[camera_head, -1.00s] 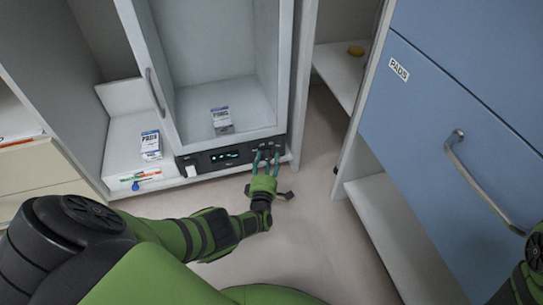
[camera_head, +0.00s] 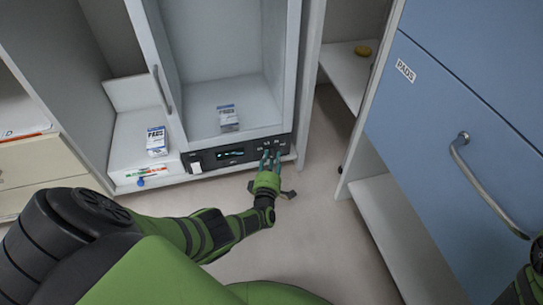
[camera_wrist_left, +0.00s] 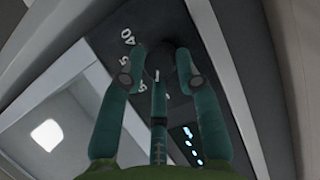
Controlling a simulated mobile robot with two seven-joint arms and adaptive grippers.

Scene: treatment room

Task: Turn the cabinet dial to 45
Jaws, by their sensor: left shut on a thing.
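The cabinet's black control panel (camera_head: 205,161) runs along its lower front edge, with a lit display (camera_head: 232,154). My left gripper (camera_head: 271,154) is at the panel's right end, its fingers reaching up to it. In the left wrist view, the teal fingers (camera_wrist_left: 160,65) are shut on the dark round dial (camera_wrist_left: 157,62), one on each side. A short white mark shows on the dial. White scale numbers stand around it; "40" (camera_wrist_left: 127,37) is readable, others are partly hidden by a finger. In the head view the fingers largely cover the dial. My right gripper is out of view.
The open cabinet holds a small white-and-blue box (camera_head: 228,117). Another box (camera_head: 156,140) stands on the ledge to its left. A blue drawer unit with a metal handle (camera_head: 485,185) is at the right. Floor is clear below my left gripper.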

